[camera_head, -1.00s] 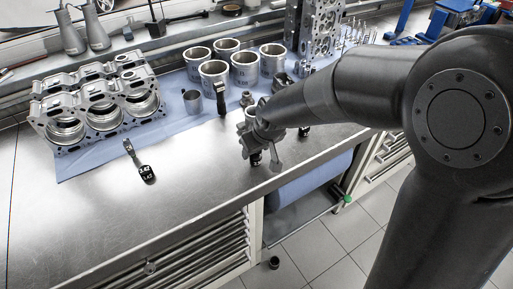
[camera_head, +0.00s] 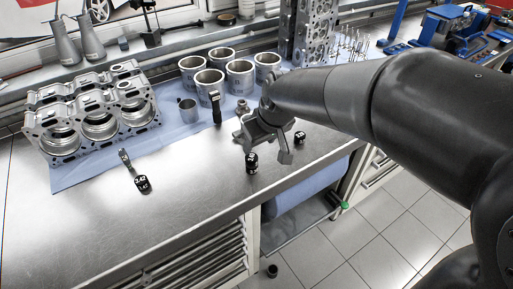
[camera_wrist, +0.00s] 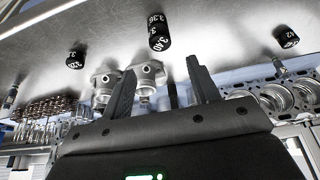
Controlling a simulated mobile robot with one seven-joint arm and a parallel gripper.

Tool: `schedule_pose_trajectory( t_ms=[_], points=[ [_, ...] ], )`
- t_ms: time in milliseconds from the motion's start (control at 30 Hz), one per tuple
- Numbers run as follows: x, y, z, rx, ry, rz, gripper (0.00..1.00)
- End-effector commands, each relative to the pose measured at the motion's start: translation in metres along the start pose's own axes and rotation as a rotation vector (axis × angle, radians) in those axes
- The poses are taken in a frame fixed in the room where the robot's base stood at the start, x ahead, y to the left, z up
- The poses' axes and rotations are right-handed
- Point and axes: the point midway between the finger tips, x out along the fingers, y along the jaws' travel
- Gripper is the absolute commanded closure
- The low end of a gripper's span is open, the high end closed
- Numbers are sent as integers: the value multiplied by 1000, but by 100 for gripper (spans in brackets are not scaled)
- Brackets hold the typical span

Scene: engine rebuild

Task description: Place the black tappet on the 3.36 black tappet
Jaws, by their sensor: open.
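A taller black stack stands upright on the bench, below my gripper, in the head view (camera_head: 252,163). In the wrist view its 3.36 black tappet (camera_wrist: 156,20) carries a black tappet marked 3.40 (camera_wrist: 159,43) on its end; they look touching and roughly aligned. My gripper (camera_head: 266,142) is open, above and slightly right of the stack, apart from it. The wrist view shows the gripper's fingers (camera_wrist: 161,82) spread, with no tappet between them.
A black tappet (camera_head: 300,138) stands right of the stack. Another, marked 3.42 (camera_head: 142,184), stands left, by a dark handled tool (camera_head: 125,160). Cylinder liners (camera_head: 240,76) and an engine block (camera_head: 90,115) stand behind. A small dark cylinder (camera_head: 272,270) is on the floor.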

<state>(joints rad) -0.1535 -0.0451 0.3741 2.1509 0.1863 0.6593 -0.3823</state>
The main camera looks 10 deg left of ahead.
Motion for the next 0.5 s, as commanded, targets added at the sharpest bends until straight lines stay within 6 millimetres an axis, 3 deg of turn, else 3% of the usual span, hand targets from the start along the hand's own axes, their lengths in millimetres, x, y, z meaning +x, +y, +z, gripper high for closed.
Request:
schedule_pose_trajectory(
  t_ms=[133, 500],
  points=[
    [-15, 0, -1, 1, 2, 1, 45],
    [-30, 8, 9, 28, 1, 24, 45]
  ],
)
